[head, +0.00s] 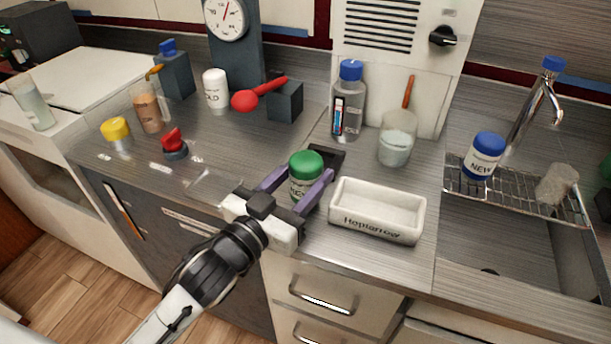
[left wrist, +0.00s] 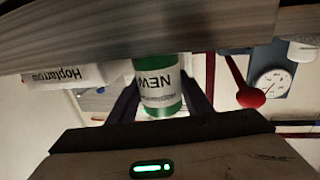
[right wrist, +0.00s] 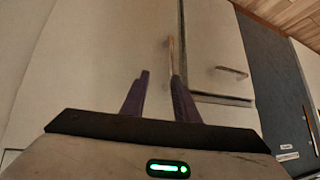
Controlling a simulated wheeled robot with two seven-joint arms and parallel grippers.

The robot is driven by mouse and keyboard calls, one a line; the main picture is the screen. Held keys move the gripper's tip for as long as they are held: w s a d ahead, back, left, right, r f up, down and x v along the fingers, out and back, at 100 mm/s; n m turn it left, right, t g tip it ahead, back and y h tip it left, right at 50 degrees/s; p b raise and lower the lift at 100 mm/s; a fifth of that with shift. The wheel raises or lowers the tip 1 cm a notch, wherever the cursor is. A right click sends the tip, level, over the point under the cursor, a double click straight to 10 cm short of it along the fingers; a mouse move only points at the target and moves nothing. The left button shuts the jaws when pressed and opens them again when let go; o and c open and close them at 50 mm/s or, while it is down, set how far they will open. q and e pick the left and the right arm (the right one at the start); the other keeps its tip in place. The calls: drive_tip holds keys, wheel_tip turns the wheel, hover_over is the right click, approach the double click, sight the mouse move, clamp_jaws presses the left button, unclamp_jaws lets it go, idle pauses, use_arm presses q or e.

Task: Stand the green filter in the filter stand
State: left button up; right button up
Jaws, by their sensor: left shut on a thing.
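The green filter is a white jar with a green cap (head: 306,164) and a NEW label, upright over the counter near its front edge. My left gripper (head: 302,190) is shut on it, one purple finger on each side. The left wrist view shows the filter (left wrist: 158,88) upside down between the fingers. Whether its base touches the counter is hidden. A dark, flat-looking piece (head: 328,156) lies right behind it; I cannot tell whether this is the filter stand. My right gripper (right wrist: 157,80) is open and empty, facing pale cabinet fronts, outside the head view.
A white Hoptarrow tray (head: 378,227) sits just right of the filter. A clear blue-capped bottle (head: 348,105) and a glass beaker (head: 397,140) stand behind. A blue-capped NEW jar (head: 484,157) is on the wire sink rack (head: 515,196). A red spoon (head: 258,94) juts out at the back left.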

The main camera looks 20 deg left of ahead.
use_arm(q)
drive_tip(key=shift+f, duration=0.15)
drive_tip(key=o, duration=1.3)
